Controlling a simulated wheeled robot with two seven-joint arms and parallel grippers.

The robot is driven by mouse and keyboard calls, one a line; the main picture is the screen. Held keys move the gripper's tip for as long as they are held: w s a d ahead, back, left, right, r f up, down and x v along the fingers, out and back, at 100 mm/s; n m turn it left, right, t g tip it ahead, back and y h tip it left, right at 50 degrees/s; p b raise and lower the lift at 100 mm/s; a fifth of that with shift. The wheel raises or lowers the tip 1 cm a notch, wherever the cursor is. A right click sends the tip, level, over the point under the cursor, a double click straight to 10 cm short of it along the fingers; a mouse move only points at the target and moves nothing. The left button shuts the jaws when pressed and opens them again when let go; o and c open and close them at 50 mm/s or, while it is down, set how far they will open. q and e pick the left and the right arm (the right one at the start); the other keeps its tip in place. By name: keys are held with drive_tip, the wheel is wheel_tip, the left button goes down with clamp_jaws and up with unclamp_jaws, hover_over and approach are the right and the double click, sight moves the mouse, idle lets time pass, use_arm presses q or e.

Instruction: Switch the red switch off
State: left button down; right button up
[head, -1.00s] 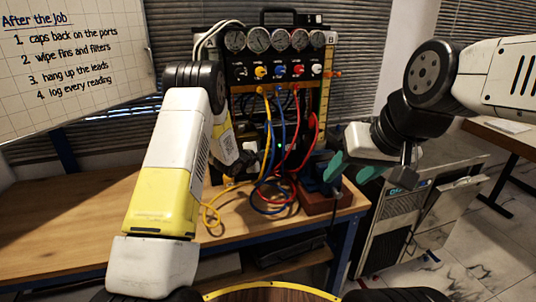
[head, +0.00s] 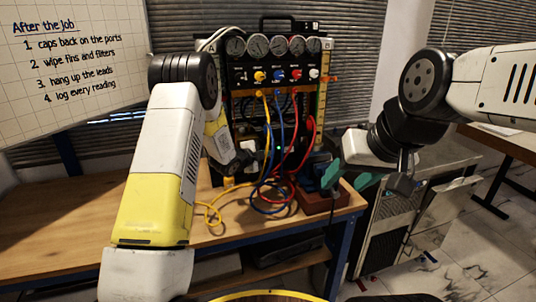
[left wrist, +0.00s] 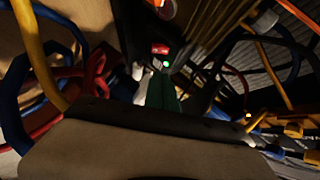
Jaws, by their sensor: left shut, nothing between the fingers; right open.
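The red switch (left wrist: 160,48) shows in the left wrist view as a small red rocker, with a lit green-white lamp (left wrist: 166,64) just beside it. I cannot tell which way the rocker is tipped. My left gripper (left wrist: 163,88) has green fingers, shut and empty, pointing toward the switch; a gap or contact cannot be made out. In the head view the left fingers are hidden among the leads, and the switch is not clear; a small green light (head: 279,148) glows there. My right gripper (head: 349,177) is open and empty, right of the rig.
The gauge rig (head: 280,84) stands on a wooden bench (head: 60,228). Yellow, blue and red leads (head: 292,150) hang in front of it, and loops crowd my left gripper. A reddish-brown box (head: 317,202) sits at the bench's right end. The bench's left part is clear.

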use_arm(q)
drive_tip(key=v, duration=0.7)
drive_tip(key=shift+r, duration=0.5)
drive_tip(key=shift+s+a, duration=0.15)
